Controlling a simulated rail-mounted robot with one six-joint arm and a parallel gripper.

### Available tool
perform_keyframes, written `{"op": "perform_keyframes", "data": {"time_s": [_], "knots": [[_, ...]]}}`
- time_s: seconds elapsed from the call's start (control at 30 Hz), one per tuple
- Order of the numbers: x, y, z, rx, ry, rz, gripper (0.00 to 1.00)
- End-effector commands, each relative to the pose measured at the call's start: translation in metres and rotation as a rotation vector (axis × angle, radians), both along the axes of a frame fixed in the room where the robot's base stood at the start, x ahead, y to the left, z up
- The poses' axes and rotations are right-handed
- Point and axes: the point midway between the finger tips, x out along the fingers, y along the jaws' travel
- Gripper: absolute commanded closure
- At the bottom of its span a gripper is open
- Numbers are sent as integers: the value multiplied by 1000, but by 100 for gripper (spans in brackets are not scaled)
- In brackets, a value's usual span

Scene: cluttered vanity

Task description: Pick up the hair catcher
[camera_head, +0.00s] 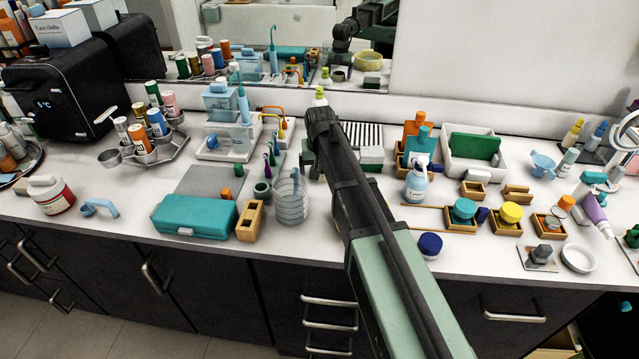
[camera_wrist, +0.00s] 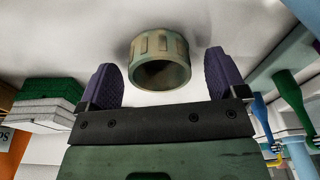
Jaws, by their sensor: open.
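The thing I take for the hair catcher (camera_wrist: 160,44) is a short, hollow, dull green-brown cylinder with a ribbed outer wall. In the wrist view it is at the upper middle on the white counter, its round opening facing me. My gripper (camera_wrist: 163,72) is open, with a purple-padded finger on either side of it. A gap shows between the cylinder and each finger, so nothing is held. In the head view my arm reaches over the counter's middle and hides much of the gripper area. I cannot pick out the cylinder there with certainty.
Handled brushes (camera_wrist: 290,98) stand at the right of the wrist view, and a green-topped white block (camera_wrist: 45,105) is at the left. In the head view a clear cup (camera_head: 291,198) and a teal case (camera_head: 194,215) stand left of my arm. A pump bottle (camera_head: 417,184) stands right.

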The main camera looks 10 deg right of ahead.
Motion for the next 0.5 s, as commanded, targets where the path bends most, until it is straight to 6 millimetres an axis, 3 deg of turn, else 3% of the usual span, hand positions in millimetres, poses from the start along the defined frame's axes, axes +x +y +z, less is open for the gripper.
{"op": "perform_keyframes", "data": {"time_s": [0.03, 0.23, 0.5], "knots": [[1, 0, -9, 0, 0, 0, 9], [1, 0, -4, 0, 0, 0, 11], [1, 0, -4, 0, 0, 0, 52]]}}
